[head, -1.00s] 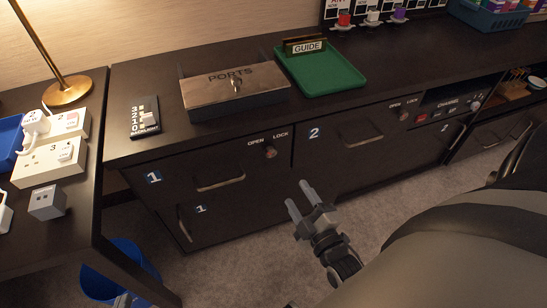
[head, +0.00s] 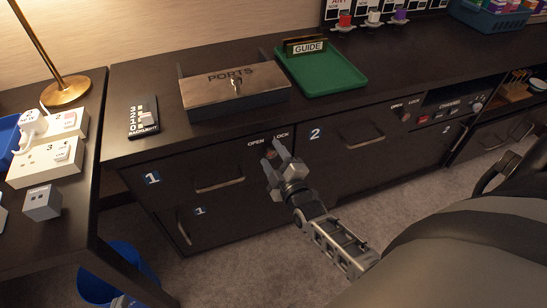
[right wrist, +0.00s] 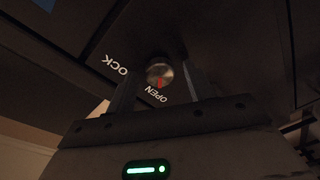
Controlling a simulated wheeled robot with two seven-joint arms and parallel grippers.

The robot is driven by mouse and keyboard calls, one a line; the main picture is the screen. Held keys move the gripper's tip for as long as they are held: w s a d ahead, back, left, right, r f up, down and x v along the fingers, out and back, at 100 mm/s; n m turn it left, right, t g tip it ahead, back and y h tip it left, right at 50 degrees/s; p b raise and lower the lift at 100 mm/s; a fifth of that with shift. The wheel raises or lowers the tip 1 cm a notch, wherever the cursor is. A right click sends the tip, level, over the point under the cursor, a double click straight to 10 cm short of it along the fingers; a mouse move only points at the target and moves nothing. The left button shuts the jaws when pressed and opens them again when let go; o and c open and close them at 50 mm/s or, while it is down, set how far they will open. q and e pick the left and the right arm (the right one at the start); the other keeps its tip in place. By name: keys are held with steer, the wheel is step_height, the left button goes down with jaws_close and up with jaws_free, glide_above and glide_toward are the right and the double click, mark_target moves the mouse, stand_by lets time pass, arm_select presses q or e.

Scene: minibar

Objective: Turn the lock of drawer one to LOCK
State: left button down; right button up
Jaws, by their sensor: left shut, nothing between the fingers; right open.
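Drawer one (head: 185,178) is closed, with a blue 1 label and a bar handle. Its round metal lock knob (right wrist: 158,72) shows in the right wrist view, with its red mark toward the OPEN label (right wrist: 157,94); the LOCK label (right wrist: 116,64) is to the left. In the head view the knob is largely hidden by my right gripper (head: 271,156). That gripper is open, its fingertips near the drawer front, one on each side of the knob; I cannot tell whether they touch it. My left gripper (head: 121,301) is shut and only partly visible at the bottom left.
Drawer two (head: 350,140) is closed to the right with its own lock knob. Above are the PORTS box (head: 235,85) and a green tray (head: 335,82). A side desk with sockets (head: 45,165) and a blue bin (head: 110,270) are at left.

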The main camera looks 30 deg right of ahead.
steer(key=c, duration=1)
